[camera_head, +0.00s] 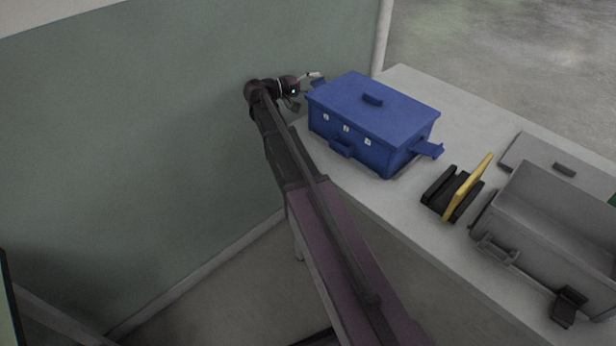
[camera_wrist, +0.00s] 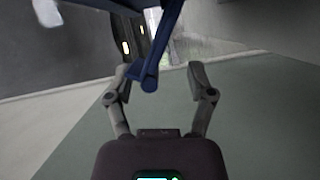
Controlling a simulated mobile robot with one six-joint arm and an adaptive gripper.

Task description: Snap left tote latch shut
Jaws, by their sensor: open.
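The blue tote (camera_head: 350,112) stands on the table with its lid (camera_head: 395,100) on. Its left latch (camera_head: 317,86) sticks outward from the left end. My gripper (camera_head: 305,90) is beside that end, near the left latch. In the wrist view, my gripper (camera_wrist: 160,75) is open, with a blue part, apparently the left latch (camera_wrist: 150,78), reaching between its two fingertips. I cannot tell whether a finger touches it.
The table (camera_head: 400,215) has a black rack (camera_head: 437,188) with a yellow flat item (camera_head: 468,190). A grey open tote (camera_head: 530,215) stands at the right, its grey lid (camera_head: 535,155) behind it. A green wall (camera_head: 150,130) is left of my arm.

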